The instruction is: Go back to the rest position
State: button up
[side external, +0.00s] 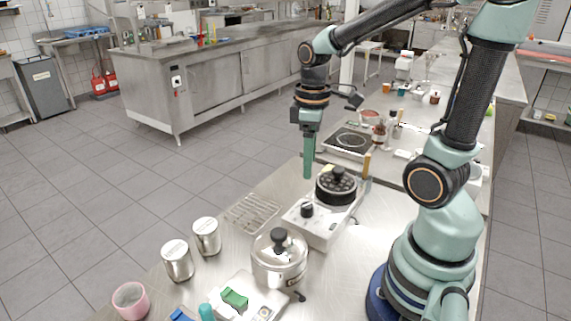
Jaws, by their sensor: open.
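My gripper (308,165) points down from the end of my arm, above the far-left edge of the steel counter (362,270). It is open and nothing shows between its fingers, though they overlap from this side. Just right of and below it, a black lidded pan (337,190) sits on a white hot plate with a black knob (316,230). The gripper appears apart from the pan; the exact gap cannot be told.
A lidded steel pot (279,262), two metal canisters (178,262), a pink cup (130,301), a green block (235,298) and a wire rack (252,212) stand at the front left. Bottles and an induction plate (352,140) are behind. Bare counter lies right of the hot plate.

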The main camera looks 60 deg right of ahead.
jog(key=shift+r, duration=0.1)
jog(key=a+r+m+t, duration=0.4)
jog(key=a+r+t, duration=0.1)
jog(key=a+r, duration=0.2)
jog(key=shift+a+m+t, duration=0.25)
jog(key=shift+m+t, duration=0.05)
